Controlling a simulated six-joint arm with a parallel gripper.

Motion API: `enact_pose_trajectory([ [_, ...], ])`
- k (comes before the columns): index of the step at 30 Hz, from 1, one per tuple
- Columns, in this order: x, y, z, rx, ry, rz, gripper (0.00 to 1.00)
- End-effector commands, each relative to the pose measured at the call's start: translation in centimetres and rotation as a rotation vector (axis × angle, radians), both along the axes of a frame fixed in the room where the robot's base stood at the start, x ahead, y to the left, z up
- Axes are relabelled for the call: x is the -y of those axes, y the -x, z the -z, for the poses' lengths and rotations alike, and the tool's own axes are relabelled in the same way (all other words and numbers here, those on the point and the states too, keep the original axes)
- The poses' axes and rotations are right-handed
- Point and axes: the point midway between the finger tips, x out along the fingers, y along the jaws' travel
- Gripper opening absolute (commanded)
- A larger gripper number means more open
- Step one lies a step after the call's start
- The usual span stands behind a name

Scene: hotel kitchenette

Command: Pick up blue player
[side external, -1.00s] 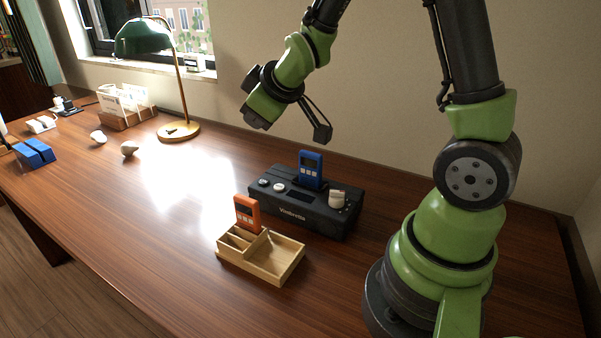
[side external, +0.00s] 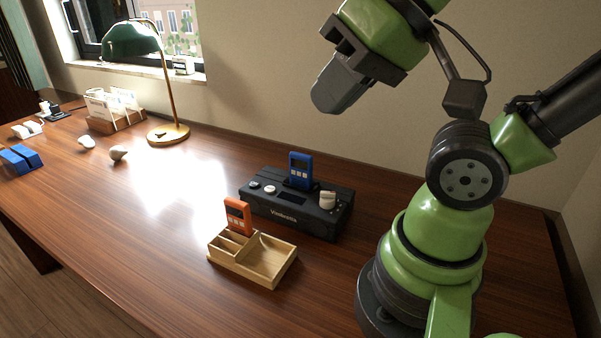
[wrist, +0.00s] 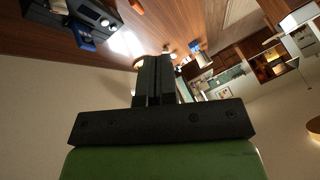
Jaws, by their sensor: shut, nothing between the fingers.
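The blue player (side external: 300,169) stands upright in a slot on top of the black dock (side external: 296,212). In the wrist view a blue shape, probably this player (wrist: 86,44), shows at the upper left beside the dark dock. My gripper (side external: 330,101) is raised well above the table, up and to the right of the player in the side view, and apart from it. In the wrist view its two fingers (wrist: 154,76) are pressed together with nothing between them.
An orange player (side external: 238,216) stands in a wooden tray (side external: 271,262) in front of the dock. A green lamp (side external: 170,134), a letter rack (side external: 131,117), pale rounded objects (side external: 118,153) and blue blocks (side external: 19,158) are at the left. The table's middle left is clear.

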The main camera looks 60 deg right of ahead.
Motion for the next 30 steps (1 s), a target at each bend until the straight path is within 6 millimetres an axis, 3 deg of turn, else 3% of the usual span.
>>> enact_pose_trajectory([
  [11, 0.0, 0.0, 0.0, 0.001, 0.001, -0.001, 0.00],
  [17, 0.0, -0.1, 0.0, 0.001, 0.001, -0.001, 0.46],
  [26, 0.1, -0.2, 0.0, -0.001, 0.005, -0.001, 0.47],
  [30, 1.0, -1.7, 0.0, -0.038, 0.053, -0.008, 0.47],
])
